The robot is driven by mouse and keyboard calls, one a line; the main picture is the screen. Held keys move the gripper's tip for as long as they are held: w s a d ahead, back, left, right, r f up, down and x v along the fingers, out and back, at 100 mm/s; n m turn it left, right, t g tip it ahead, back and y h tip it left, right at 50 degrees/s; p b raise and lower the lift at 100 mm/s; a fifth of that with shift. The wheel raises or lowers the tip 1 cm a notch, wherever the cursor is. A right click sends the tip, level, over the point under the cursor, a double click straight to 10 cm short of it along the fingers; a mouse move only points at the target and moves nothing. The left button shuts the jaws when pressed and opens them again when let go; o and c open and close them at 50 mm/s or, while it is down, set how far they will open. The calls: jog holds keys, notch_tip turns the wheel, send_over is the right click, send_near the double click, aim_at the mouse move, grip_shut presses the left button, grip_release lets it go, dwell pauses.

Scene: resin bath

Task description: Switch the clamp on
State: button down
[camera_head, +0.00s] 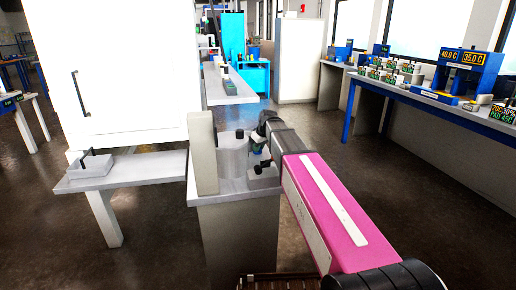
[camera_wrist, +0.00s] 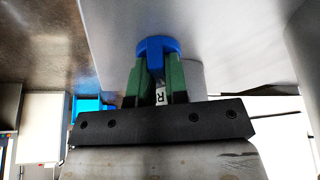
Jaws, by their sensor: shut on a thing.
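In the wrist view, the two green fingers of my gripper (camera_wrist: 155,85) are shut on a blue part (camera_wrist: 157,46). A small pale label with dark print shows between the fingers. In the head view, my gripper (camera_head: 257,143) is low over the pedestal (camera_head: 236,240), beside a grey cylinder (camera_head: 232,160); the part it holds is too small and hidden to make out there. A small grey block with a black lever (camera_head: 264,167) sits at the pedestal's right edge. I cannot tell which part is the clamp's switch.
A pale upright post (camera_head: 202,150) stands at the pedestal's left. Left of it is a grey shelf (camera_head: 150,168) with another levered block (camera_head: 90,166), below a large white cabinet (camera_head: 110,70). A bench (camera_head: 440,103) with instruments runs along the right. Open floor lies between.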

jog(key=c, duration=1.1)
grip_release()
jog(key=shift+r, duration=0.15)
jog(key=v, duration=1)
jog(key=shift+s+d+r, duration=0.1)
jog(key=shift+d+r, duration=0.05)
jog(key=shift+r, duration=0.1)
